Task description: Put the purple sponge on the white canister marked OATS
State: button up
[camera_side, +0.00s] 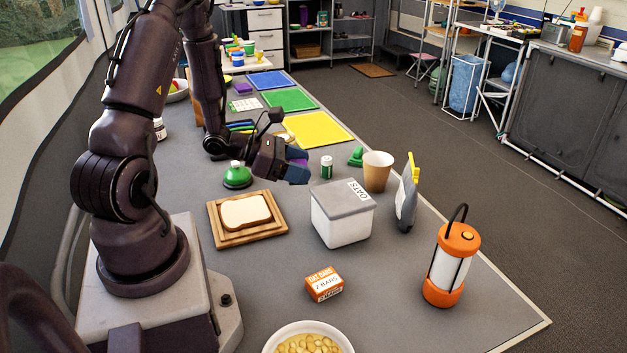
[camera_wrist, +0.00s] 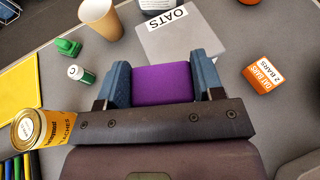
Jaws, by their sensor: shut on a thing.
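The purple sponge (camera_wrist: 162,82) is between the blue fingers of my gripper (camera_wrist: 163,84) in the wrist view. The white canister (camera_side: 341,226) with a grey lid and an OATS label stands on the table. My gripper is behind it and to its left in the side view, held above the table. The lid (camera_wrist: 180,42) is just beyond the sponge in the wrist view, partly hidden by sponge and fingers. Nothing lies on the lid.
Bread on a wooden board (camera_side: 240,240) lies left. An orange oat bars box (camera_side: 324,284) and a lantern (camera_side: 452,259) are in front.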

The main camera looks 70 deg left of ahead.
notch_tip(320, 180, up, 5)
jog(key=m+h, duration=0.2)
send_over(343, 195)
jog(key=shift+n+y, duration=0.4)
jog(key=shift+y, duration=0.1)
jog(key=shift+f, duration=4.1)
jog(key=o, duration=0.9)
jog(key=shift+f, duration=0.15)
